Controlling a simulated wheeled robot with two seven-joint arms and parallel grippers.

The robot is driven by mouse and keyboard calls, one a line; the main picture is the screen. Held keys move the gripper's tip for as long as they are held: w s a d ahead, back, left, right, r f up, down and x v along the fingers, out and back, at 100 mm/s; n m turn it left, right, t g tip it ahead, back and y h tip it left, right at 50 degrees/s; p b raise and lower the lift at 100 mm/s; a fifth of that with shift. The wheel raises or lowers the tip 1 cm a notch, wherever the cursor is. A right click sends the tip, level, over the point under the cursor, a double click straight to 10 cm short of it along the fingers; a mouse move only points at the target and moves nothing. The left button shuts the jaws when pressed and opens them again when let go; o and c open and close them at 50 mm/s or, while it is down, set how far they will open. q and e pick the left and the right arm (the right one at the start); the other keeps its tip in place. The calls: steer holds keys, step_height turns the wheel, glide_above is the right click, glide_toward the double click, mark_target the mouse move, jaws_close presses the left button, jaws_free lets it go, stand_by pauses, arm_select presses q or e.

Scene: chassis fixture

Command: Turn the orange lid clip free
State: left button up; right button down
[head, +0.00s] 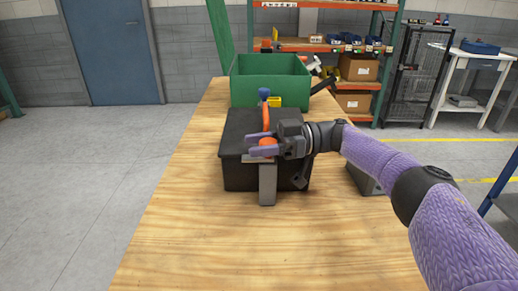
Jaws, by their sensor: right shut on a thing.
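A black box (236,176) with a dark lid (238,122) stands on the wooden table. The orange lid clip (268,142) is at the box's front upper edge, above a grey upright piece (268,186). My right gripper (262,146) reaches in from the right and is shut on the orange clip, its purple fingers around it. The fingers hide part of the clip. My left gripper is not in view.
A grey block (364,180) sits right of the box under my arm. The table's front and left are clear.

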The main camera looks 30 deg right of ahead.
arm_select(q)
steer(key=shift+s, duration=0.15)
arm_select(e)
steer(key=shift+r, duration=0.2)
steer(key=shift+c, duration=0.9)
jaws_free()
steer(key=shift+w+a, duration=0.1)
steer(key=shift+f, duration=0.1)
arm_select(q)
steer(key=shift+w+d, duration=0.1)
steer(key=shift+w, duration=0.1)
arm_select(e)
steer(key=shift+d, duration=0.25)
arm_select(q)
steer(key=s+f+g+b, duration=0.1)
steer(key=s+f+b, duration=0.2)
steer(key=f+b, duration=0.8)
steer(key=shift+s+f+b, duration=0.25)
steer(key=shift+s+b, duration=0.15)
steer(key=shift+b, duration=0.25)
arm_select(e)
steer(key=v, duration=0.9)
steer(key=shift+d, duration=0.2)
